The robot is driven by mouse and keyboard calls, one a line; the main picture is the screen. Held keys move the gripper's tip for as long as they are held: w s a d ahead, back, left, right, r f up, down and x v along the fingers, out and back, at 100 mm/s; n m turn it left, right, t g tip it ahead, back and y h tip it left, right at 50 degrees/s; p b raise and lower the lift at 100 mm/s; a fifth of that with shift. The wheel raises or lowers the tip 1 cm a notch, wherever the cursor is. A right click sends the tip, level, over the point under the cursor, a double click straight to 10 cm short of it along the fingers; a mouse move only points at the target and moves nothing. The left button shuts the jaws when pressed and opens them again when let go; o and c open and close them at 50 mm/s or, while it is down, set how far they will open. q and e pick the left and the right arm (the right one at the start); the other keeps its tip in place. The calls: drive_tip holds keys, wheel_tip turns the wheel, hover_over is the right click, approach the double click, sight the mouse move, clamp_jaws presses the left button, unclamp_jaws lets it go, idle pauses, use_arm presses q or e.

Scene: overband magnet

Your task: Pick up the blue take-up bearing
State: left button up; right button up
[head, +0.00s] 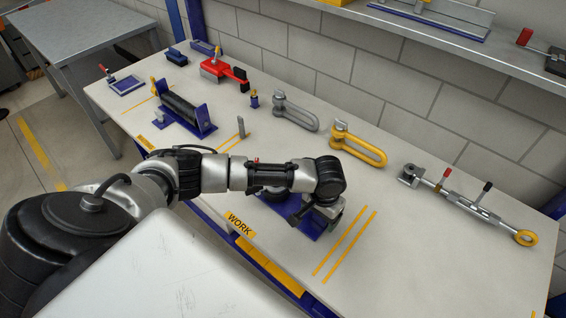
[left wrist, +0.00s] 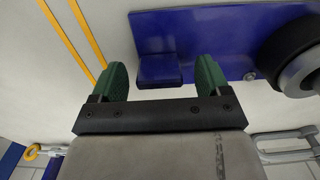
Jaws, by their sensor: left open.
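A blue plate (head: 310,228) lies on the bench beneath my left gripper (head: 319,218), which partly hides it. In the left wrist view the same blue plate (left wrist: 205,35) carries a small raised blue block (left wrist: 158,70) and a dark roller with a metal end (left wrist: 300,65). My left gripper (left wrist: 158,80) is open, its two green fingertips on either side of the blue block with gaps. I cannot tell its height above the block. Another small blue block (head: 176,57) sits at the far left back of the bench. I cannot tell for certain which is the take-up bearing.
A yellow shackle (head: 357,148), a grey shackle (head: 295,112) and a turnbuckle-like rod (head: 470,205) lie along the wall side. A blue roller stand (head: 187,112) and a red clamp (head: 222,70) are further left.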

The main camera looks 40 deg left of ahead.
use_arm(q)
drive_tip(key=shift+f, duration=0.2)
drive_tip(key=c, duration=1.2)
drive_tip(key=shift+w+r, duration=0.1)
drive_tip(key=shift+c, duration=0.6)
